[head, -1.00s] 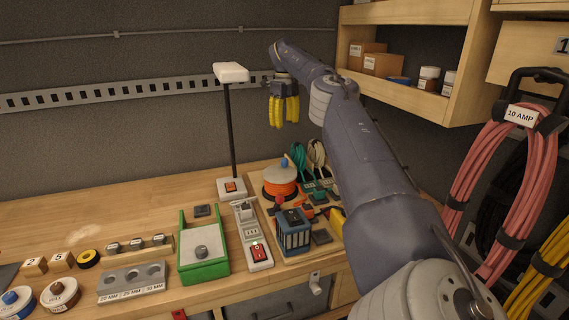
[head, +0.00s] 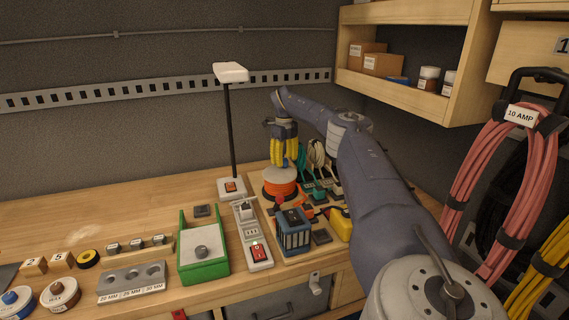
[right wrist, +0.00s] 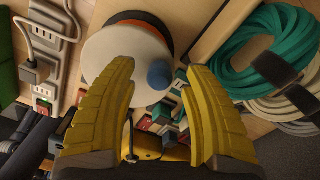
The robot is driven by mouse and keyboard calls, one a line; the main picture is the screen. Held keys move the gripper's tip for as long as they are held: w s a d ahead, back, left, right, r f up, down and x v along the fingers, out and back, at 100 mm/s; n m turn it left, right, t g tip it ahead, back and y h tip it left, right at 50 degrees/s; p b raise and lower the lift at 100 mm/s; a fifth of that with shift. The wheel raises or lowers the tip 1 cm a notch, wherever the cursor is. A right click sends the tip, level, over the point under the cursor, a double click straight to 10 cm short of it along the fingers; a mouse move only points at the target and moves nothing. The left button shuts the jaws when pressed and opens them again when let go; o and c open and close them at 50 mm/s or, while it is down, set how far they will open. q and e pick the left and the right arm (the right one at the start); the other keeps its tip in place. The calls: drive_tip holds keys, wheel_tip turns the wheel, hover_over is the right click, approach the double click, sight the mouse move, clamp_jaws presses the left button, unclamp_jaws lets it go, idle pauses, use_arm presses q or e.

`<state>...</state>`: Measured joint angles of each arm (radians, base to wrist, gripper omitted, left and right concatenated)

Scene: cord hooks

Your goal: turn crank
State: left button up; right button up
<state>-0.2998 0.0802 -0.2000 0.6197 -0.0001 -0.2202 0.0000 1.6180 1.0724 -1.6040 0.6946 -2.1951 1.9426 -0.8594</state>
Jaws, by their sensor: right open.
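The cord reel (head: 279,184) has orange cord wound on it and stands on the bench below my right gripper (head: 284,160). In the right wrist view its pale round top (right wrist: 118,52) shows, with a blue crank knob (right wrist: 160,74) near the edge. My right gripper, with yellow ribbed fingers, is open and points down over the reel. In the right wrist view the knob shows between the two fingertips (right wrist: 160,68), with a gap on each side. I cannot tell the exact height between fingertips and knob. My left gripper is out of view.
Teal and white cord coils (right wrist: 266,50) hang or lie beside the reel. A blue crate (head: 293,236), a power strip (head: 252,232) and a green tray (head: 203,262) stand in front and to the left. A lamp (head: 229,130) rises behind. The bench's back left is mostly clear.

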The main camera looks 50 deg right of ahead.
drive_tip(key=shift+f, duration=0.7)
drive_tip(key=shift+o, duration=0.3)
clamp_jaws()
